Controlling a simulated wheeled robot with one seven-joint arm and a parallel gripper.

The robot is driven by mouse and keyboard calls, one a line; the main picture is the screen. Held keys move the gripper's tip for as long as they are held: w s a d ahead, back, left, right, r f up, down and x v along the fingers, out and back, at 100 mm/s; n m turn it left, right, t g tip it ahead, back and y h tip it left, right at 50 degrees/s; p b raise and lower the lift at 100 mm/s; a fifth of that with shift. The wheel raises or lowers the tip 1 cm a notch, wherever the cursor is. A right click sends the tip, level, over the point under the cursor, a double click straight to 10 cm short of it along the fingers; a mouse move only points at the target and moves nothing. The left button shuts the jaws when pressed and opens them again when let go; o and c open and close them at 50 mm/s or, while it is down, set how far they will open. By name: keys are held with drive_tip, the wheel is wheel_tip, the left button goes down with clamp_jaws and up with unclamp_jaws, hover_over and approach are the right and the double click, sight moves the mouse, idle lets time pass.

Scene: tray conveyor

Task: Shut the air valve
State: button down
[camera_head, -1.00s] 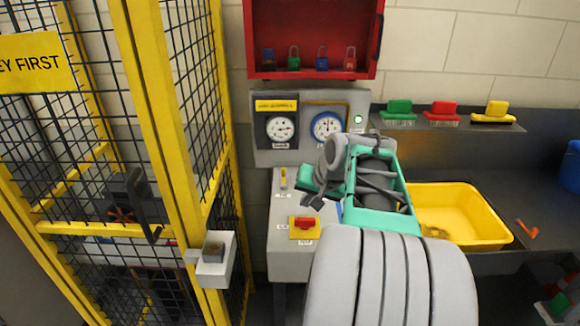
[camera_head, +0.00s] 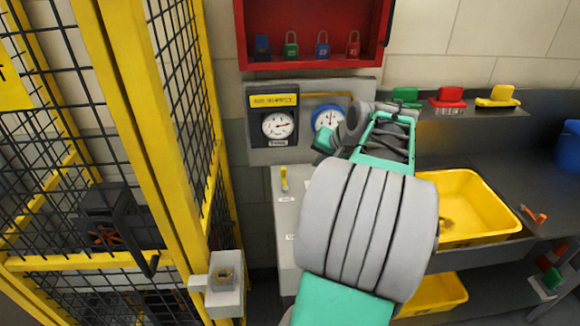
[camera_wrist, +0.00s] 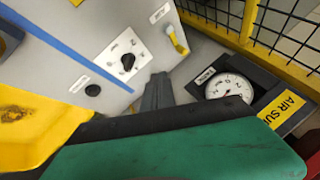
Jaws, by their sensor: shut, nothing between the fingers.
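A small yellow lever (camera_head: 284,180) stands on the grey console's sloping top; I cannot tell for certain that it is the air valve. It also shows in the wrist view (camera_wrist: 177,40), beside a white label. Above it, the air supply panel (camera_head: 262,154) carries a white dial gauge (camera_head: 277,125) and a blue-rimmed gauge (camera_head: 328,117), with a yellow pipe (camera_head: 325,97) at its top. My gripper (camera_wrist: 157,90) is shut and empty, with dark fingers apart from the lever. In the head view my gripper's end covers part of the blue-rimmed gauge and the panel's right side.
A yellow mesh guard (camera_head: 215,150) with a grey latch box (camera_head: 225,285) stands close on the left. A red padlock cabinet (camera_head: 310,65) hangs above. Right are a yellow bin (camera_head: 505,225) and brushes on a shelf. The wrist view shows a black knob (camera_wrist: 128,61) on the console.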

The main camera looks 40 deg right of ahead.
drive_tip(key=p, duration=0.2)
approach(284, 179)
drive_tip(key=d+f, duration=0.1)
drive_tip(key=d, duration=0.1)
drive_tip(key=d+f, duration=0.2)
drive_tip(key=shift+d+f, duration=0.15)
drive_tip(key=shift+d, duration=0.05)
drive_tip(key=w, duration=0.1)
drive_tip(key=w+a+p, duration=0.1)
drive_tip(key=shift+w+a, duration=0.1)
drive_tip(key=shift+w, duration=0.25)
drive_tip(key=shift+w+a, duration=0.25)
drive_tip(key=shift+w, duration=0.05)
drive_tip(key=shift+w+f, duration=0.1)
drive_tip(key=shift+w, duration=0.1)
drive_tip(key=shift+a, duration=0.1)
drive_tip(key=shift+n, duration=0.3)
